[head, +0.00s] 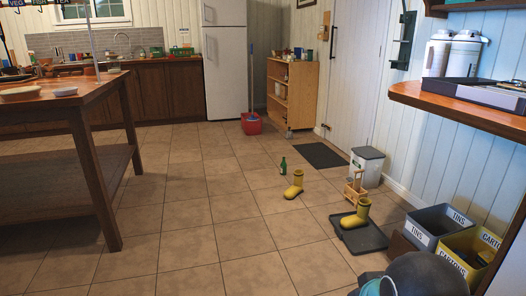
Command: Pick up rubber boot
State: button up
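Two yellow rubber boots are in the head view, both upright. One rubber boot (294,187) stands on the bare floor tiles near the middle right, its toe to the left. The other rubber boot (355,216) stands on a dark grey boot tray (362,240) nearer to me. A dark rounded shape at the bottom right edge seems to be part of my own arm. My gripper is not in view, and nothing is seen touching either boot.
A green bottle (283,166) stands behind the floor boot. A small wooden rack (355,187) and a white bin (367,166) stand behind the tray. A grey tins box (437,224) and yellow cartons box (470,255) are at right. A wooden table (85,95) is at left. Middle floor is clear.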

aim_at(297, 189)
jog(key=u, duration=0.2)
jog(key=i, duration=3.75)
jog(key=z, duration=0.35)
